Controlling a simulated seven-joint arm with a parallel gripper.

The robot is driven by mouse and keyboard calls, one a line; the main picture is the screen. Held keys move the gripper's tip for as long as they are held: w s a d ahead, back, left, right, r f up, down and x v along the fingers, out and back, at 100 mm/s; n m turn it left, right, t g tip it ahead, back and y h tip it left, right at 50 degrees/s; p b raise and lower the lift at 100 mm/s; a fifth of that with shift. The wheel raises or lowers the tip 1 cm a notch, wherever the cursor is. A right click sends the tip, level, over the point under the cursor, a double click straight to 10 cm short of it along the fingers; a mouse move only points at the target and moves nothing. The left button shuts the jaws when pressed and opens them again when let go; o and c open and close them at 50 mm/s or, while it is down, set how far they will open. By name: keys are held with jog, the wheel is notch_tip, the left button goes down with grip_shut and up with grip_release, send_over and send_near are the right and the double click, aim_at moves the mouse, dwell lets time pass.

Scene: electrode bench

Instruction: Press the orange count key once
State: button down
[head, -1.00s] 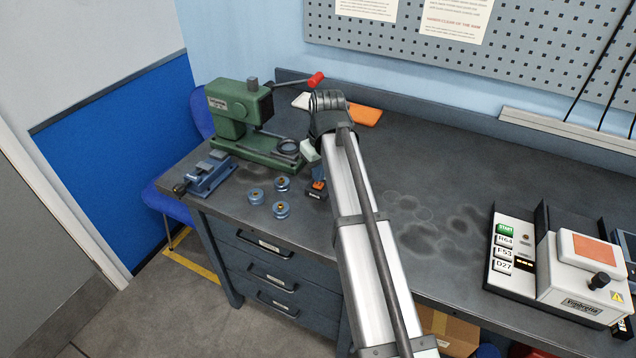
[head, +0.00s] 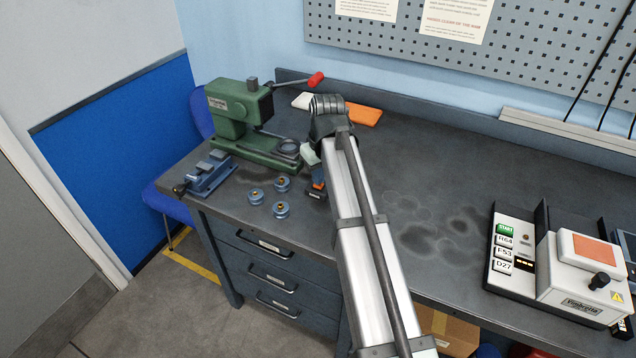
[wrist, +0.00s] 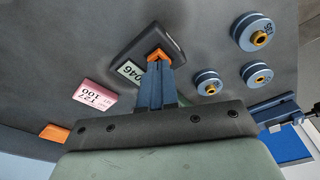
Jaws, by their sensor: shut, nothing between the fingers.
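In the wrist view a dark hand counter (wrist: 128,48) lies on the bench, with a pale display (wrist: 131,71) that seems to read 046. The orange count key (wrist: 158,53) shows on it, partly covered by the blue fingers of my gripper (wrist: 161,66). My gripper is shut and empty, its tips over the key. I cannot tell whether they touch it. In the head view my gripper (head: 316,176) is at the counter (head: 315,194), which is mostly hidden by the arm.
Three blue discs (head: 281,209) lie left of the counter. A blue vise (head: 209,176) and a green press (head: 240,110) stand farther left. A pink tag (wrist: 94,96) lies near the counter. A white machine with keys (head: 580,280) stands at right. The bench middle is clear.

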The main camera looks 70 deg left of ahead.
jog(key=shift+f, duration=0.4)
jog(key=shift+r, duration=3.05)
